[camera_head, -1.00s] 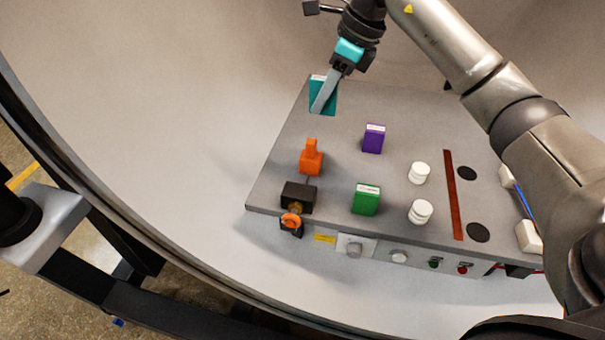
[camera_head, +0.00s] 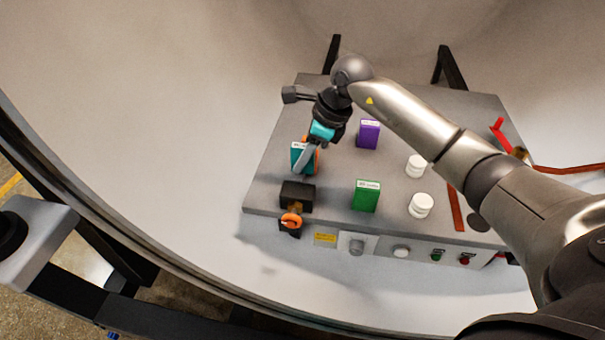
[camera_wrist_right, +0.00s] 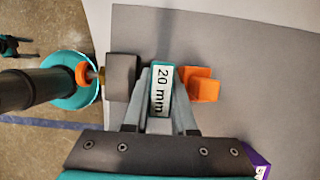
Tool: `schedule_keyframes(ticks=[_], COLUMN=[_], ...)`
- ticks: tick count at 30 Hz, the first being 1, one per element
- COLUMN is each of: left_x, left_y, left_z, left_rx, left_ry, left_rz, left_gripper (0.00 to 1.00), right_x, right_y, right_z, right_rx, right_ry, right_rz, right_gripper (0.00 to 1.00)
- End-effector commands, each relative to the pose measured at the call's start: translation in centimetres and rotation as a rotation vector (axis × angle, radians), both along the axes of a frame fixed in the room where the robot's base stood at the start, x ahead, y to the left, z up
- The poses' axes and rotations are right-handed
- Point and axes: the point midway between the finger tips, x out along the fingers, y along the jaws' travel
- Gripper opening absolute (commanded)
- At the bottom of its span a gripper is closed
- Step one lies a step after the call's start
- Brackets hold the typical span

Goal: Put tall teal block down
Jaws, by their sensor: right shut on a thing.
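The tall teal block (camera_head: 299,158) is held in my right gripper (camera_head: 304,160) over the left part of the grey board (camera_head: 262,190). In the right wrist view the block (camera_wrist_right: 160,88) sits between the two fingers of my right gripper (camera_wrist_right: 160,92), with a white "20 mm" label facing the camera. The orange piece (camera_wrist_right: 203,86) is close beside the block there, and mostly hidden behind the gripper in the head view. I cannot tell whether the block touches the board.
A black block (camera_head: 297,196) with an orange ring (camera_head: 291,220) is at the board's front left. A purple block (camera_head: 369,134), a green block (camera_head: 366,196) and two white round pieces (camera_head: 417,166) stand to the right. Bare board lies between them.

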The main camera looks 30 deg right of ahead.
Motion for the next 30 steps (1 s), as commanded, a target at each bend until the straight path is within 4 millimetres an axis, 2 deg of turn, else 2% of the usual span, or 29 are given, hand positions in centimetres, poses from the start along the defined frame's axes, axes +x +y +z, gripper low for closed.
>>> schedule_keyframes(ticks=[5,9,12,23,24,27,30], left_x=[0.4,0.5,0.5,0.5,0.5,0.5,0.5], left_y=[0.2,0.2,0.2,0.2,0.2,0.2,0.3], left_z=[-0.2,-0.5,-0.6,-1.0,-0.9,-0.9,-0.8], left_rx=[0.002,0.002,0.002,0.002,0.003,0.003,0.003], left_ry=[-0.007,-0.009,-0.009,-0.009,-0.009,-0.009,-0.009], left_rz=[-0.001,-0.001,-0.001,-0.001,-0.001,-0.001,-0.001], left_gripper=[0.82,0.82,0.82,0.82,0.82,0.82,0.82], right_x=[0.0,0.0,0.0,0.0,0.0,0.0,0.0], right_y=[0.1,0.1,0.1,0.0,0.0,0.0,0.0], right_z=[-1.3,-3.6,-4.5,-4.9,-4.9,-4.8,-4.8], right_rx=[0.003,0.003,0.002,0.001,0.001,0.001,0.001], right_ry=[0.0,0.001,0.0,-0.002,-0.001,-0.001,-0.001], right_rz=[-0.001,-0.002,-0.001,0.0,0.0,0.0,0.0], right_gripper=[0.0,0.0,0.0,0.0,0.28,0.37,0.37])
